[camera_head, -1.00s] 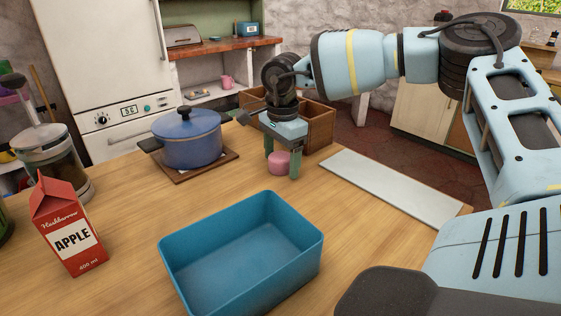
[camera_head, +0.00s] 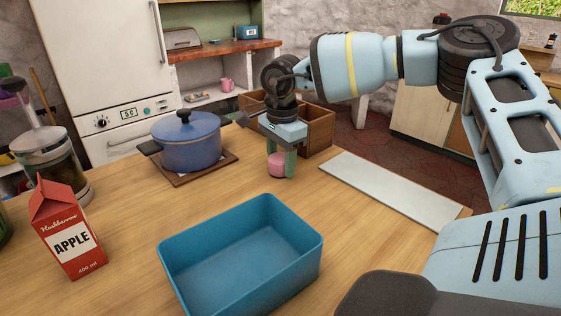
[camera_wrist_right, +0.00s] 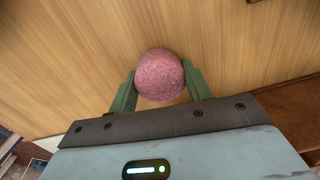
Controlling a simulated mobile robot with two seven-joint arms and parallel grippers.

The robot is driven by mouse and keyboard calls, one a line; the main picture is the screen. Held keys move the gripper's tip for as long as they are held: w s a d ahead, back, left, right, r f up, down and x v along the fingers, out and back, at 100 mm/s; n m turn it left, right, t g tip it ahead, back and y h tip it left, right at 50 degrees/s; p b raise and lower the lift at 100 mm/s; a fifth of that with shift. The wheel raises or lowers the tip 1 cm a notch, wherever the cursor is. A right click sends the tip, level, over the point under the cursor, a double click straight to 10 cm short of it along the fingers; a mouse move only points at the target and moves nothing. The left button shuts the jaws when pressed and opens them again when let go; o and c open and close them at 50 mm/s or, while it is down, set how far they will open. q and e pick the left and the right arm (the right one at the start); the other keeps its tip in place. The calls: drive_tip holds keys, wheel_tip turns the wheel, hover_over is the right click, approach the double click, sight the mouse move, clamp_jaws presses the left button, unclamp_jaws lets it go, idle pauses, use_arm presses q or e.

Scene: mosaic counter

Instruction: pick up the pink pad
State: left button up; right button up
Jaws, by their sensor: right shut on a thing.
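The pink pad (camera_head: 277,168) is a small, round, fuzzy-looking piece on the wooden counter, between the blue pot and the white board. My right gripper (camera_head: 282,163) reaches down over it with its green fingers on either side. In the right wrist view, the pink pad (camera_wrist_right: 160,75) sits between the two green fingertips (camera_wrist_right: 160,85), which are shut on it. I cannot tell whether the pad is clear of the counter. My left gripper is not in view.
A blue pot (camera_head: 190,143) stands on a wooden trivet (camera_head: 222,167) to the left. An open teal bin (camera_head: 300,262) is in front. A wooden box (camera_head: 320,132) is behind the gripper, a white board (camera_head: 390,187) to the right, a red apple carton (camera_head: 68,230) at left.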

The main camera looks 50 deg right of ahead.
sight(281, 157)
wheel_tip(281, 157, up, 18)
drive_tip(key=shift+f+p, duration=0.15)
drive_tip(key=shift+p, duration=0.2)
